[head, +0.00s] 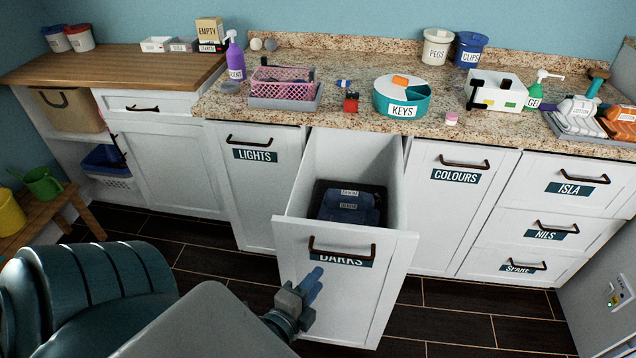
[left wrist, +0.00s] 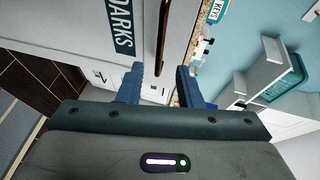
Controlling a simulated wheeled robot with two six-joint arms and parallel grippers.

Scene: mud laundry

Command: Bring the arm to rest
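My left gripper (head: 310,287) is in front of the pulled-out DARKS drawer (head: 345,300), a little below and left of its dark handle (head: 342,254). In the left wrist view my left gripper (left wrist: 162,72) has its two blue fingers apart, with nothing held between them. The drawer handle (left wrist: 164,35) shows just beyond the fingertips there, and the DARKS label (left wrist: 121,27) is to its left. The gap between fingertips and handle is hard to judge. Dark folded cloth (head: 348,208) lies inside the open drawer. My right gripper is in neither view.
The LIGHTS (head: 255,195) and COLOURS (head: 455,205) fronts are shut on either side. The granite counter (head: 350,65) behind bears a KEYS tin (head: 402,97), a pink basket (head: 283,84) and bottles. A wooden bench (head: 40,215) stands at the left. Dark floor shows around the drawer.

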